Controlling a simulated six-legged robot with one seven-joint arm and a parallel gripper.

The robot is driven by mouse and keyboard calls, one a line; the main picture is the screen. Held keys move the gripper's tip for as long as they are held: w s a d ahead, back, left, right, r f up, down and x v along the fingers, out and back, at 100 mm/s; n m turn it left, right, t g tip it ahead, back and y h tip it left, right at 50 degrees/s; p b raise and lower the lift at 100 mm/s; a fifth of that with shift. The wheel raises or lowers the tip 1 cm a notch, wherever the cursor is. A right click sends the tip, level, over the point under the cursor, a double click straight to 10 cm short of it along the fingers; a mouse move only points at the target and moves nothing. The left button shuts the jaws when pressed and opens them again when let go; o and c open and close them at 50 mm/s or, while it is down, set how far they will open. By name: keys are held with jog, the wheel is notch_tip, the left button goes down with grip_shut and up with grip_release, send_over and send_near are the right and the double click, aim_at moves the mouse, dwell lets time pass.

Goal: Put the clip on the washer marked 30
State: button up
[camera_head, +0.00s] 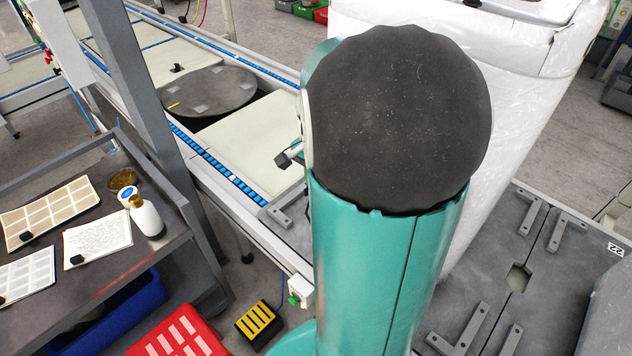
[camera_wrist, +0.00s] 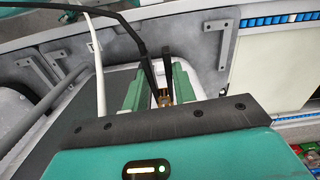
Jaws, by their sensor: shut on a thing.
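In the wrist view my gripper (camera_wrist: 158,93) points away, with green fingers on both sides and dark strips between them. It is shut on a small brass-coloured thing (camera_wrist: 165,98); I cannot tell whether this is the clip. A white panel lies behind the fingers. In the head view my teal arm with its dark round end fills the middle and hides much behind it. I cannot make out a washer marked 30 in either view.
A conveyor with blue rollers (camera_head: 218,172) runs along the left, with a dark round plate (camera_head: 212,92) on it. A dark bench (camera_head: 114,274) at the left holds sheets, a white bottle (camera_head: 146,216) and a bowl (camera_head: 122,180). Grey brackets (camera_head: 562,228) lie on the right-hand table.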

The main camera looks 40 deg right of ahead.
dwell(0.3)
jog(key=o, duration=0.9)
notch_tip(320, 180, up, 14)
